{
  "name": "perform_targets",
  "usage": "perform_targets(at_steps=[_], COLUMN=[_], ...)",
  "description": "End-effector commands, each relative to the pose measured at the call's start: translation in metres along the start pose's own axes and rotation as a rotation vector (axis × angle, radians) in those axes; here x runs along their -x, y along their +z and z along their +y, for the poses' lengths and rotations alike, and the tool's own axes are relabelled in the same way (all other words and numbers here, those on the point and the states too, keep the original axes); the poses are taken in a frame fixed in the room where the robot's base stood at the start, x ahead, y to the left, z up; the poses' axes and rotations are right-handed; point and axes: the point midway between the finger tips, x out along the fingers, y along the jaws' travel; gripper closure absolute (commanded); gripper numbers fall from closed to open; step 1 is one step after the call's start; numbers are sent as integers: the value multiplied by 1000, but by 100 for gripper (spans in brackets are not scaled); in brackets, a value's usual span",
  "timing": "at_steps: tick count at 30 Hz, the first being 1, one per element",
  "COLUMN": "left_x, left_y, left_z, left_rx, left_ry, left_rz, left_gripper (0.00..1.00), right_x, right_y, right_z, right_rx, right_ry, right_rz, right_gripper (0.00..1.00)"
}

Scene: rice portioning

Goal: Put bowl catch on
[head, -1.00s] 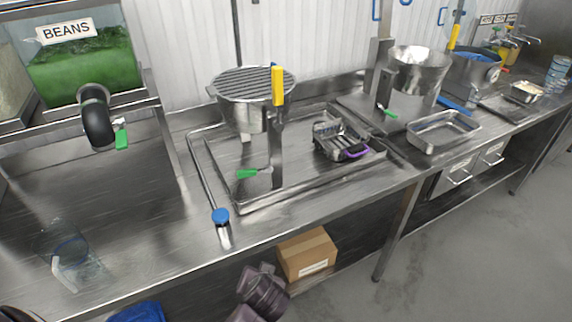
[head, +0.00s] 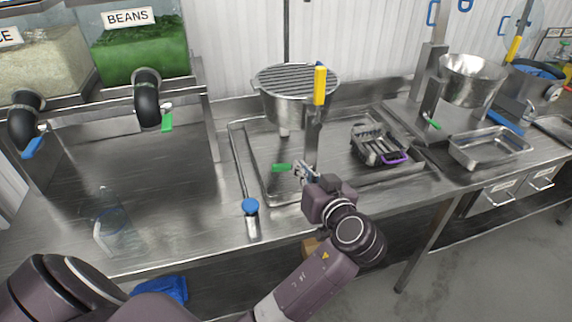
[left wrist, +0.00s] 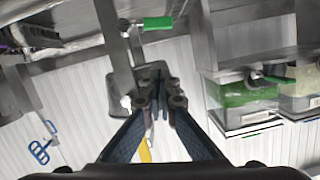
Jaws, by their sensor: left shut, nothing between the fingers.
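A round steel bowl with a slatted top (head: 294,82) is held on a stand with a yellow handle (head: 320,86). Low on this stand a green-handled lever (head: 281,167) sticks out to the left; I take it for the bowl catch, and it also shows in the left wrist view (left wrist: 158,23). My left gripper (head: 304,171) is shut and empty, just right of the green handle and in front of the stand. Its fingertips (left wrist: 158,78) show in the left wrist view, apart from the green handle. My right gripper is not in view.
A shaker with a blue cap (head: 251,218) stands left of my forearm. A wire basket with a purple handle (head: 381,146) lies right of the stand. A steel pan (head: 489,150) is farther right. Bean spout (head: 147,98) and clear container (head: 110,230) are left.

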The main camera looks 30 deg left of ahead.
Motion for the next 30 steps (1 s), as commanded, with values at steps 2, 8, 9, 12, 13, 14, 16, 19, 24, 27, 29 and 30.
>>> perform_targets(at_steps=[2, 8, 9, 12, 13, 14, 16, 19, 24, 27, 29, 30], left_x=[-10, -49, -58, -79, -85, -91, -98, -101, -104, -105, -105, -105], left_y=[-3, -5, -5, -5, -4, -4, 6, 22, 36, 40, 40, 41], left_z=[-2, -3, -3, -2, -2, -2, -2, -2, -1, -1, -1, -1], left_rx=[-3, -7, -7, -7, -7, -8, -11, -9, -6, -4, -3, -3], left_ry=[-4, -5, -5, -4, -3, -3, -1, -1, 1, 1, 1, 1], left_rz=[2, 1, 1, 1, 1, 0, -5, -5, -3, -3, -3, -3], left_gripper=[100, 100, 100, 100, 100, 100, 100, 100, 100, 100, 100, 100], right_x=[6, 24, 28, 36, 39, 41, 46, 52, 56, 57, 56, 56], right_y=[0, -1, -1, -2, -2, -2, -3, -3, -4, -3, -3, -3], right_z=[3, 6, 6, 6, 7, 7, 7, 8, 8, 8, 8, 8], right_rx=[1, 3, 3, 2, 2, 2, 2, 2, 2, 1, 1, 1], right_ry=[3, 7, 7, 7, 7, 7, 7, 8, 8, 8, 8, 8], right_rz=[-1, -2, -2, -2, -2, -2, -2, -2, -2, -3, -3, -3], right_gripper=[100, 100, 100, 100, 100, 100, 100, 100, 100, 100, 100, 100])
